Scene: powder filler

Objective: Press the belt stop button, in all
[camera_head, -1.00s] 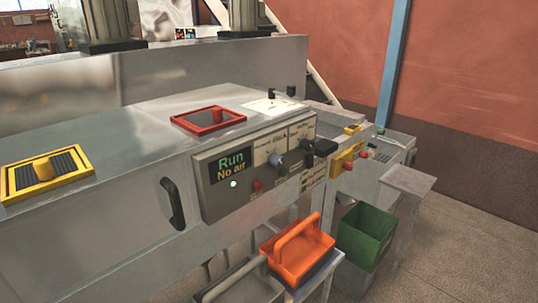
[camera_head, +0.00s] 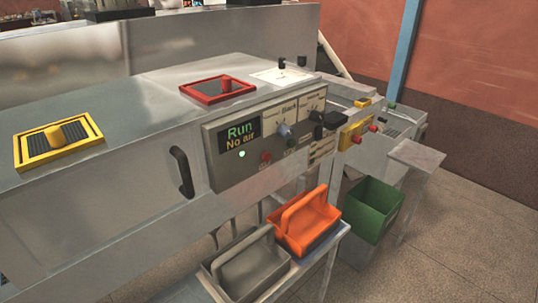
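The control panel (camera_head: 270,135) is on the front of the metal machine. Its display (camera_head: 240,137) reads "Run" and "No air", with a small lit green light (camera_head: 242,154) below. A red button (camera_head: 265,156) sits on the panel, below a grey-blue dial (camera_head: 283,130). Further right, a yellow control box (camera_head: 355,134) carries red buttons, one of them at its right end (camera_head: 373,128). The labels are too small to read, so I cannot tell which red button is the belt stop. Neither of my grippers is in view.
A grey carrier (camera_head: 245,268) and an orange carrier (camera_head: 305,222) stand on a low table in front of the machine. A green bin (camera_head: 371,208) is right of them, beside a small metal stand (camera_head: 417,155). The floor (camera_head: 470,240) at the right is clear.

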